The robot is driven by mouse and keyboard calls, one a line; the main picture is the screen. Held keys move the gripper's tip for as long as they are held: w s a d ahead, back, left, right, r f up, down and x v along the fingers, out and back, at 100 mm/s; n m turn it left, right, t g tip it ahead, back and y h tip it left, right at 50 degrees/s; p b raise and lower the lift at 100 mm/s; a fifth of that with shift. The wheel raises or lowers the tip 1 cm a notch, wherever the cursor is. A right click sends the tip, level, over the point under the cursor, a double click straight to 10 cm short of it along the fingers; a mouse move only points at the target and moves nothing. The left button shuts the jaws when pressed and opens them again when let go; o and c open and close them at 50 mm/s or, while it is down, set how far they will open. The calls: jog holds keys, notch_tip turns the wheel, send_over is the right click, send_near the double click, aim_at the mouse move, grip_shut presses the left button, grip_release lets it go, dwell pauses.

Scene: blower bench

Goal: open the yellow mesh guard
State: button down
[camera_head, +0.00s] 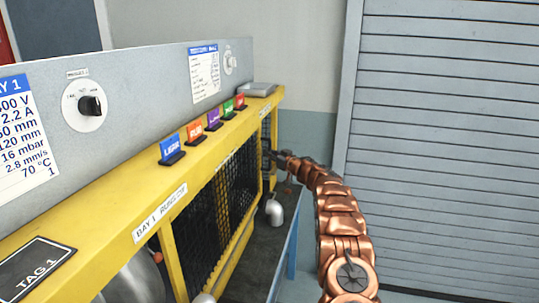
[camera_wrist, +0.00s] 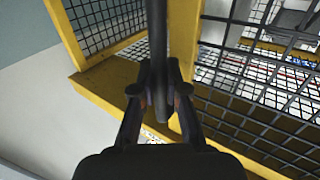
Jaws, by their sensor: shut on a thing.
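The yellow mesh guard (camera_head: 222,200) is on the front of the long yellow-framed bench, with black wire mesh. My gripper (camera_head: 280,158) is at the far end of the bench, beside the mesh. In the wrist view, my gripper (camera_wrist: 160,92) is shut on a dark upright bar (camera_wrist: 157,35), which looks like a handle. Mesh (camera_wrist: 245,95) and a yellow frame lie behind and to the right of the bar. I cannot tell whether the guard stands ajar.
Coloured tags (camera_head: 213,120) line the bench's yellow top rail. A grey panel (camera_head: 150,80) with a black knob (camera_head: 91,105) rises behind it. A grey rounded fitting (camera_head: 274,210) sits below the mesh. A grey shutter (camera_head: 440,150) stands at the right, with floor between.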

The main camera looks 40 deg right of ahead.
dwell(0.3)
jog(key=c, duration=1.2)
grip_release()
jog(key=shift+s+d, duration=0.1)
jog(key=shift+s, duration=0.05)
jog(key=shift+s+d, duration=0.2)
jog(key=shift+s, duration=1.75)
jog(key=shift+s+d, duration=0.15)
jog(key=shift+s, duration=1.8)
jog(key=shift+s+d, duration=0.2)
jog(key=shift+s, duration=1.75)
